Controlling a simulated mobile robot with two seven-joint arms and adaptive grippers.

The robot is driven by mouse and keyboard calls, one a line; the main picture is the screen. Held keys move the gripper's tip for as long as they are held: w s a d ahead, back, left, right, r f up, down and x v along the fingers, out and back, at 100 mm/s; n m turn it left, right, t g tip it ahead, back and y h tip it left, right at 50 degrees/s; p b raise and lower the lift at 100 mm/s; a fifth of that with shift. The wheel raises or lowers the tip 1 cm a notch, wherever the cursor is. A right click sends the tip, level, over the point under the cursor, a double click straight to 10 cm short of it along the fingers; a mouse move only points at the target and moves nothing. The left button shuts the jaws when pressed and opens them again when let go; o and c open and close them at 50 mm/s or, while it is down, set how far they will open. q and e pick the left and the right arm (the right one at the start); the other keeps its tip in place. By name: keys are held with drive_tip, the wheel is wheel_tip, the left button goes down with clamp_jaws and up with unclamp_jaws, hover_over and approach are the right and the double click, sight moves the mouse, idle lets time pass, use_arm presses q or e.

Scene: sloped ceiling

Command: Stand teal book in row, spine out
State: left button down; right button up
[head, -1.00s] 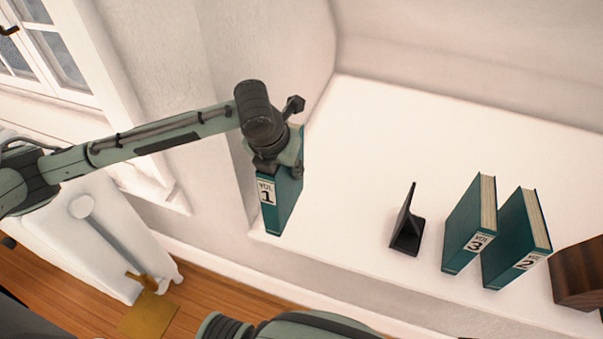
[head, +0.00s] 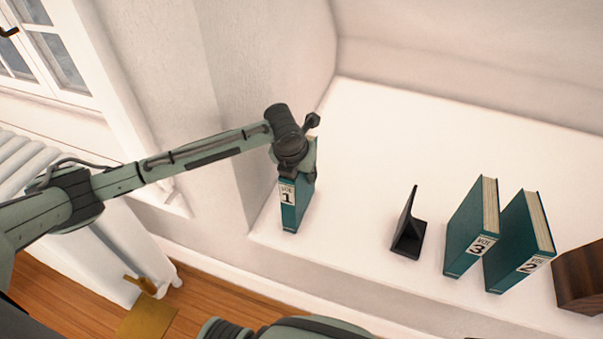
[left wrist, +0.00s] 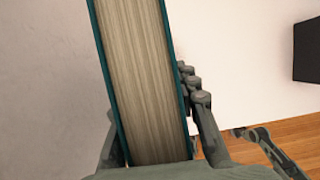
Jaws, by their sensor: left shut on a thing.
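The teal book marked 1 (head: 291,212) is upright at the left end of the white shelf, its labelled spine facing the front. My left gripper (head: 297,170) is shut on it from above. In the left wrist view, the cream page edges of this book (left wrist: 145,75) run between the fingers of the gripper (left wrist: 155,135). Whether its bottom touches the shelf is unclear. Teal books marked 3 (head: 471,230) and 2 (head: 519,243) stand side by side at the right with a narrow gap, spines to the front.
A black bookend (head: 409,228) stands left of book 3, with a gap between them. A dark wooden block (head: 582,276) is right of book 2. The white shelf (head: 370,140) is bare between book 1 and the bookend. A wall rises behind.

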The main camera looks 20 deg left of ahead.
use_arm(q)
drive_tip(key=c, duration=1.1)
unclamp_jaws()
drive_tip(key=shift+c, duration=0.2)
use_arm(e)
drive_tip(key=shift+s+d+f, duration=0.1)
use_arm(q)
drive_tip(key=p+v, duration=0.1)
drive_tip(key=v, duration=1)
drive_tip(key=shift+r, duration=0.3)
drive_tip(key=shift+s+r, duration=0.15)
drive_tip(key=shift+r, duration=0.1)
use_arm(e)
wheel_tip(320, 180, down, 3)
drive_tip(key=shift+s+r, duration=0.1)
